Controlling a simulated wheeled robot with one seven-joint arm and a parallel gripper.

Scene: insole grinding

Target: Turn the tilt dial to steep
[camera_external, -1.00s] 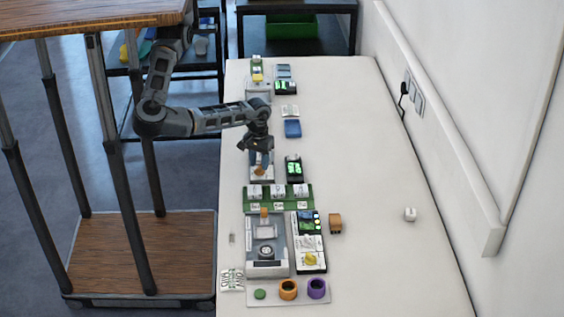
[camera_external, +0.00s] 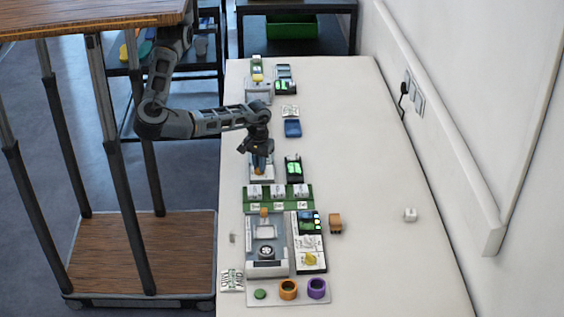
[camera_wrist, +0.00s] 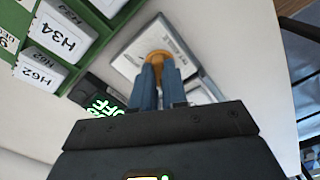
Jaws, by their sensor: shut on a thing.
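An orange dial (camera_wrist: 158,57) stands on a pale plate (camera_wrist: 128,62) with small lettering that I cannot read. In the external view the dial (camera_external: 259,171) shows just under my gripper on the plate (camera_external: 270,178). My gripper (camera_wrist: 159,72) points down at the plate, its two blue fingers shut on the dial. It also shows in the external view (camera_external: 259,163). The fingers hide part of the dial. I cannot read which setting the dial is at.
A black box with a green "OFF" display (camera_wrist: 108,105) stands beside the plate. A green rack (camera_external: 249,205) with white labelled blocks is close by. A grey machine (camera_external: 266,269) and a panel with a yellow knob (camera_external: 311,259) stand nearer the camera. The table's right side is mostly clear.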

